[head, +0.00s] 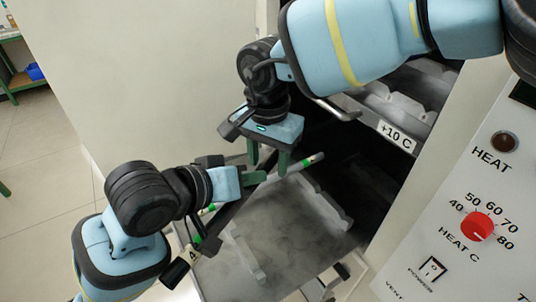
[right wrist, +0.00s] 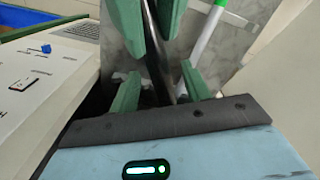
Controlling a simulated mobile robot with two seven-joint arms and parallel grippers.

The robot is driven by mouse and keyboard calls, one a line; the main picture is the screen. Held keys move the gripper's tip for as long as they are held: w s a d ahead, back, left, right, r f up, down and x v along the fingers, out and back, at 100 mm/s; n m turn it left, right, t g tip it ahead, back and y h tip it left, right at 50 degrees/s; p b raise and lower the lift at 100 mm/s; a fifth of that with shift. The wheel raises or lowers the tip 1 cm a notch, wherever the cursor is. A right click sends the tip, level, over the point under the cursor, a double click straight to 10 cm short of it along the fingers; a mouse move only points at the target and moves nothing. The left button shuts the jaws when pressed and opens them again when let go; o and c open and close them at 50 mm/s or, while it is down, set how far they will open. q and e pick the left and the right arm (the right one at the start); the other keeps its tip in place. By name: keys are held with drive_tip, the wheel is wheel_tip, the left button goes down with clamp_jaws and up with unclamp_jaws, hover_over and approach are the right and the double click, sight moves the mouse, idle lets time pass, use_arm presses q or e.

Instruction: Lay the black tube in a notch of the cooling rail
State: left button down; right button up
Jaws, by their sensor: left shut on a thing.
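A black tube (right wrist: 153,38) shows as a dark rod in the right wrist view, between green fingers at the top. My left gripper (head: 252,179) is shut on it, and the arms hide much of it in the head view. My right gripper (head: 269,160) is open, its fingers apart and pointing down close to the left gripper. Its fingers also show in the right wrist view (right wrist: 160,90), with the dark rod behind the gap between them. Pale notched rails (head: 327,203) stand on the pulled-out metal tray; I cannot tell which is the cooling rail.
The grey tray (head: 290,240) is mostly bare. A drawer labelled +10 C (head: 396,135) is above. A heat control panel (head: 465,205) stands at the right.

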drive_tip(key=c, duration=1)
use_arm(q)
drive_tip(key=c, duration=1.1)
unclamp_jaws()
drive_tip(key=shift+c, duration=0.2)
use_arm(e)
clamp_jaws()
